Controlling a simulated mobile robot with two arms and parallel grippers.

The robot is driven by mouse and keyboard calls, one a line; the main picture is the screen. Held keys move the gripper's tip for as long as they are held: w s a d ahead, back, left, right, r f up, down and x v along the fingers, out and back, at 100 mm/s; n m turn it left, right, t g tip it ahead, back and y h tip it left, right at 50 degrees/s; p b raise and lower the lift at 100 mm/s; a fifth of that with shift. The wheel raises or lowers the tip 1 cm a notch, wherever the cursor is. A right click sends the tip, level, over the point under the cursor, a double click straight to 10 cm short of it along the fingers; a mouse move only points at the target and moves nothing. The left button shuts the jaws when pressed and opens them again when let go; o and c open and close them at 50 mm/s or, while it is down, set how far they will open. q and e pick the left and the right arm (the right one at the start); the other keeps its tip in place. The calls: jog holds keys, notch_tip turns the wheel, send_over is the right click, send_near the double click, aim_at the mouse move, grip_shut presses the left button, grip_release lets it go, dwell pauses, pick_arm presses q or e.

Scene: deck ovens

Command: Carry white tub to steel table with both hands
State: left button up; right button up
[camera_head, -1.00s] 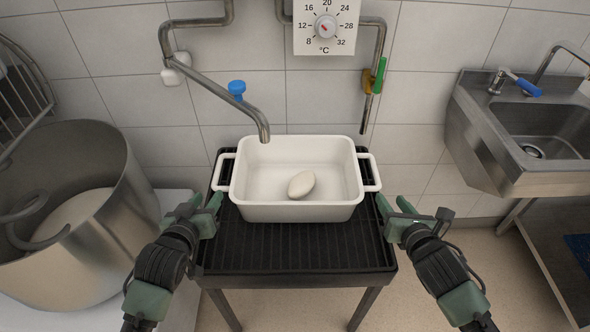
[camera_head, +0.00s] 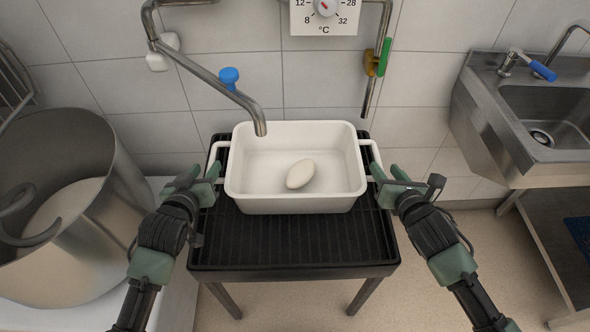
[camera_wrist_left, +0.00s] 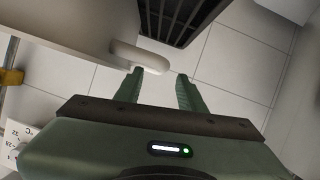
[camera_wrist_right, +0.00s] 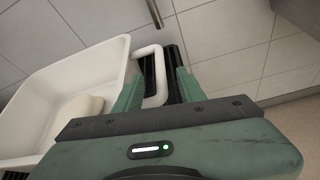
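The white tub (camera_head: 296,206) sits on a black slatted stand, with a pale oval lump (camera_head: 300,174) inside it. It has a loop handle on each side. My left gripper (camera_head: 204,176) is open beside the left handle (camera_head: 217,157); in the left wrist view that handle (camera_wrist_left: 140,56) lies just beyond the fingertips, not clearly between them. My right gripper (camera_head: 384,175) is open at the right handle (camera_head: 372,155); in the right wrist view the handle (camera_wrist_right: 157,80) reaches in between the two fingers. The steel table is not clearly identifiable.
A large steel mixing bowl (camera_head: 112,215) stands close on the left. A bent steel pipe (camera_head: 215,82) hangs over the tub's back left. A steel sink unit (camera_head: 480,125) is at the right, with floor free between it and the stand (camera_head: 290,245).

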aim_at(211, 159)
pick_arm(q)
jog(key=x, duration=0.6)
jog(key=shift+w+f, duration=0.1)
jog(key=shift+w, duration=0.1)
pick_arm(e)
jog(key=x, duration=0.6)
jog(key=shift+w+f, duration=0.15)
jog(key=shift+w, duration=0.05)
pick_arm(q)
grip_shut()
pick_arm(e)
grip_shut()
pick_arm(q)
jog(key=shift+r, duration=0.25)
pick_arm(e)
jog(key=shift+r, duration=0.25)
